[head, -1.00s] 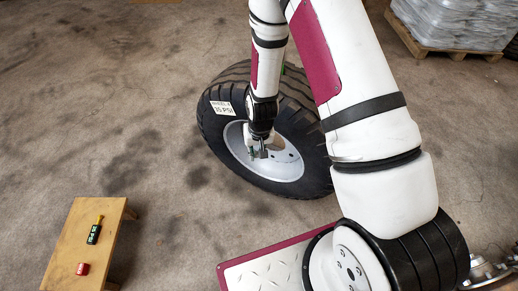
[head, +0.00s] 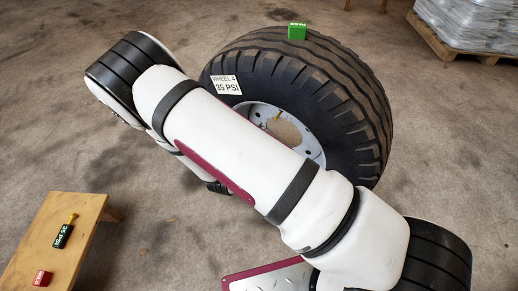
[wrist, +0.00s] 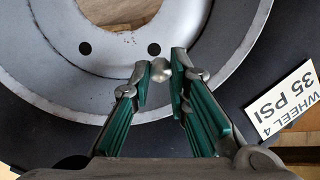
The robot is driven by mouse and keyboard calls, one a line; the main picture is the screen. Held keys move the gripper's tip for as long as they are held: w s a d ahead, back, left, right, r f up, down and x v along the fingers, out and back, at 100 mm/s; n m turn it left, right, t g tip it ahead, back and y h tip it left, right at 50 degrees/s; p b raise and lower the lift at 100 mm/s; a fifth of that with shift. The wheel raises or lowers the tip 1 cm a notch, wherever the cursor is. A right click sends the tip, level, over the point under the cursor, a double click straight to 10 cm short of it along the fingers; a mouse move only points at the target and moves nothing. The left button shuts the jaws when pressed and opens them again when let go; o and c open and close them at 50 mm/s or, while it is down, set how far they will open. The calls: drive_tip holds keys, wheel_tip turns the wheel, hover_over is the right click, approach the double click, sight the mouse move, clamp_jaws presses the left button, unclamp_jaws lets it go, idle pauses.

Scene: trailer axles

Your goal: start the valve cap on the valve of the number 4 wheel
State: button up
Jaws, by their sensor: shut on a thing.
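The number 4 wheel, a black tyre (head: 345,105) on a grey-white rim (head: 309,147), is partly behind my arm in the head view. Its white label (head: 227,85) reads WHEEL 4, 35 PSI; this label (wrist: 285,100) is at the right in the wrist view. A small yellowish stem (head: 277,117), probably the valve, shows at the rim. My gripper (wrist: 161,73) has green-padded fingers shut on a small rounded silvery piece (wrist: 161,70), apparently the valve cap, in front of the grey rim (wrist: 185,50). My arm hides the gripper in the head view. No valve is clear in the wrist view.
A green block (head: 297,31) sits on top of the tyre. A wrapped pallet load (head: 465,22) stands at top right. Floor at left is clear.

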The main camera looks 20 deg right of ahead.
drive_tip(key=shift+s+a+r+m+h+b, duration=0.15)
drive_tip(key=shift+s+m+h+b, duration=0.25)
drive_tip(key=shift+s+h+b, duration=0.7)
drive_tip(key=shift+s+a+r+m+h+b, duration=0.15)
drive_tip(key=shift+s+m+h+b, duration=0.25)
drive_tip(key=shift+h+b, duration=0.8)
drive_tip(key=shift+f+t+y+b, duration=0.15)
drive_tip(key=shift+t+y+b, duration=0.15)
drive_tip(key=shift+y+b, duration=0.2)
drive_tip(key=shift+w, duration=0.1)
drive_tip(key=shift+b+x, duration=0.45)
drive_tip(key=shift+x, duration=2.35)
drive_tip(key=shift+w+d, duration=0.4)
clamp_jaws()
